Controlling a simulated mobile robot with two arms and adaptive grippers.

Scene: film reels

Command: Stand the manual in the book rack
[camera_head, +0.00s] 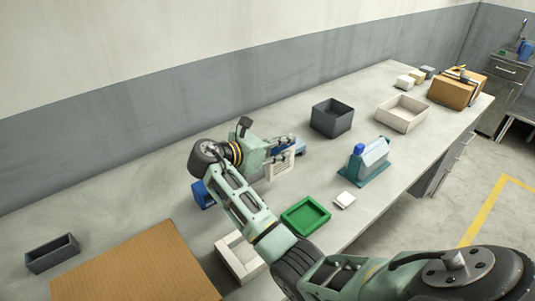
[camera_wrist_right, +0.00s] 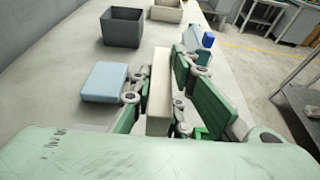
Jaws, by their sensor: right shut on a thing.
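My right gripper (camera_head: 278,147) is shut on a cream slab (camera_head: 285,164), which I take to be the manual. In the right wrist view the slab (camera_wrist_right: 160,92) stands upright between the two green fingers (camera_wrist_right: 160,95), which hide parts of its sides. The contact with the table below it is hidden. A teal stand (camera_head: 362,181) to the right in the head view, with pale blue upright parts, may be the book rack; I cannot tell its slots. My left gripper is not in view.
A light blue box (camera_wrist_right: 104,81) lies close left of the gripper. A dark grey bin (camera_head: 331,118) and a beige tray (camera_head: 402,113) stand farther along.

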